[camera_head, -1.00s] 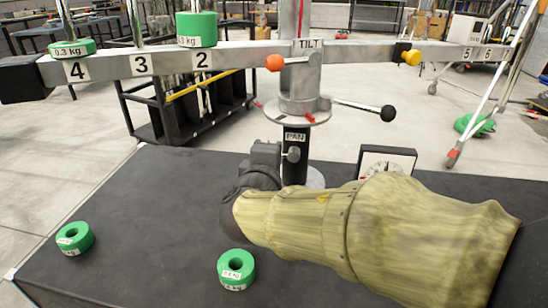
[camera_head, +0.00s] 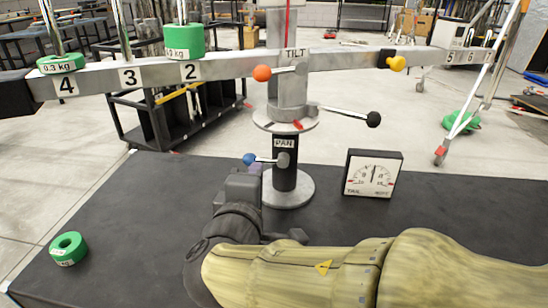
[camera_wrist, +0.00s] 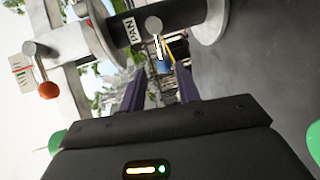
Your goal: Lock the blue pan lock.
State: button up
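The blue pan lock (camera_head: 250,159) is a short lever with a blue ball end. It points left from the dark post marked PAN (camera_head: 284,172). My gripper (camera_wrist: 161,72) is just in front of and below the blue ball in the head view, with the arm reaching in from the lower right. In the wrist view its two dark fingers are apart, and the blue ball (camera_wrist: 166,65) shows between or just beyond their tips. I cannot tell whether they touch it. The head view mostly hides the fingers behind the wrist.
Above the pan lock are an orange-knobbed lever (camera_head: 263,73) and a black-knobbed lever (camera_head: 373,119). A long beam (camera_head: 225,66) carries green weights. A dial box (camera_head: 372,174) stands right of the post. A loose green weight (camera_head: 68,248) lies on the black platform (camera_head: 130,215).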

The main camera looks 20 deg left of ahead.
jog(key=p+v, duration=0.1)
jog(key=v, duration=0.7)
jog(key=shift+s+p, duration=0.35)
jog(key=shift+s, duration=0.05)
jog(key=shift+d+r, duration=0.1)
